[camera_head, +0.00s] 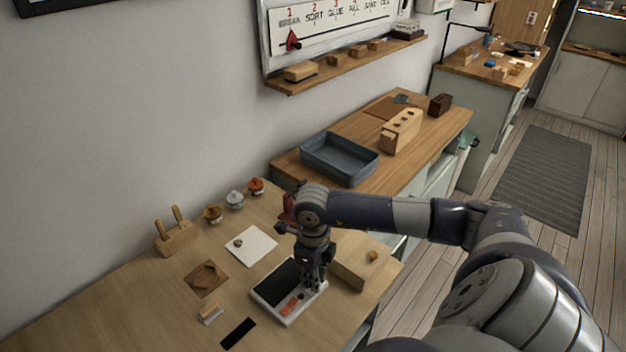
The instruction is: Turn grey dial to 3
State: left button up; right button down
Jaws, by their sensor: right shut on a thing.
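A white device (263,304) with a black top panel lies near the front edge of the wooden table. An orange-red patch (291,304) shows on its near right part. My right gripper (311,287) points straight down over the right end of this device. Its fingers are shut at the device's surface, on what seems to be the grey dial. The dial itself is hidden by the fingers, so its setting cannot be read. My left gripper is not in view.
A wooden block (350,274) with a yellowish knob stands close right of my gripper. A white square (250,246), a wooden plate (206,279), a black strip (238,333) and small pots (235,199) lie around. A blue-grey tray (339,158) sits on the farther bench.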

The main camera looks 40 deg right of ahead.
jog(key=m+b, duration=0.2)
jog(key=m, duration=0.2)
jog(key=shift+m, duration=0.4)
jog(key=shift+w+r, duration=0.1)
dwell(0.3)
jog(key=c, duration=1.5)
grip_release()
jog(key=shift+r, duration=0.15)
notch_tip(320, 180, up, 12)
jog(key=shift+f, duration=0.15)
